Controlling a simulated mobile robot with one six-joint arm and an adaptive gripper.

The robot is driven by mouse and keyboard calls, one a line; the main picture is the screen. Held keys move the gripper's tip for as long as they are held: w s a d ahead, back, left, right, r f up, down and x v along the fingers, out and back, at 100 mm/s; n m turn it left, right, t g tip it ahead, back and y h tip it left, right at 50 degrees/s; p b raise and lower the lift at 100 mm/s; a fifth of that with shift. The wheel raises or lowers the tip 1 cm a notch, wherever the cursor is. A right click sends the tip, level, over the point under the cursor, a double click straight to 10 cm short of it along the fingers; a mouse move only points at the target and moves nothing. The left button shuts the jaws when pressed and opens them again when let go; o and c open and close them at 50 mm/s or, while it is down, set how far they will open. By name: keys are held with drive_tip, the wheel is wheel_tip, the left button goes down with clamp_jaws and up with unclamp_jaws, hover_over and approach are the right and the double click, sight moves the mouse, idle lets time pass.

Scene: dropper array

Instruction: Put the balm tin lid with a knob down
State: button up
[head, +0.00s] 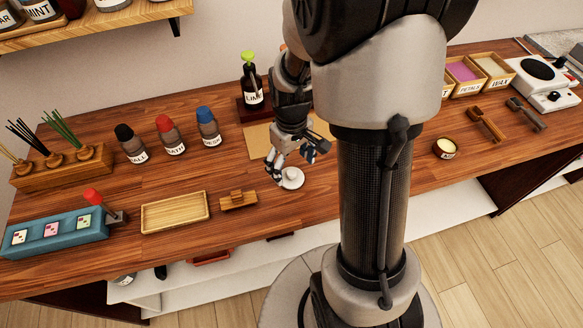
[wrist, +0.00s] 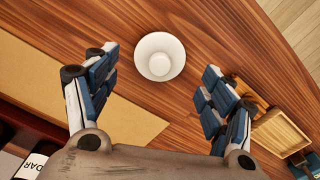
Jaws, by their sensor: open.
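The balm tin lid (head: 292,178) is a small white disc with a round knob. It rests on the wooden counter just below my gripper in the head view. In the wrist view the lid (wrist: 160,57) lies ahead of and between my spread fingers, with its knob facing up and clear of both. My gripper (head: 295,172) is open and empty, pointing down over the counter; its two fingers also show in the wrist view (wrist: 162,75). An open balm tin (head: 445,148) with pale contents stands on the counter to the right of my arm.
A tan mat (head: 262,140) lies behind the lid. A small wooden block holder (head: 238,200) and a wooden tray (head: 174,212) are to the left. A green-topped bottle (head: 252,88) stands at the back. The counter's front edge is close to the lid.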

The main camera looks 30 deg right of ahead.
sight(292, 172)
drive_tip(key=s+a+r+t+p, duration=0.1)
drive_tip(key=s+a+r, duration=0.2)
drive_tip(key=r, duration=0.6)
drive_tip(key=s+a+r+t+p, duration=0.1)
drive_tip(key=s+a+r, duration=0.15)
drive_tip(key=r, duration=0.65)
drive_tip(key=s+a+r+m+t, duration=0.1)
drive_tip(key=s+a+r, duration=0.3)
drive_tip(key=s, duration=0.4)
drive_tip(key=shift+a+r+t, duration=0.25)
drive_tip(key=shift+a+t, duration=0.45)
drive_tip(key=shift+t, duration=0.1)
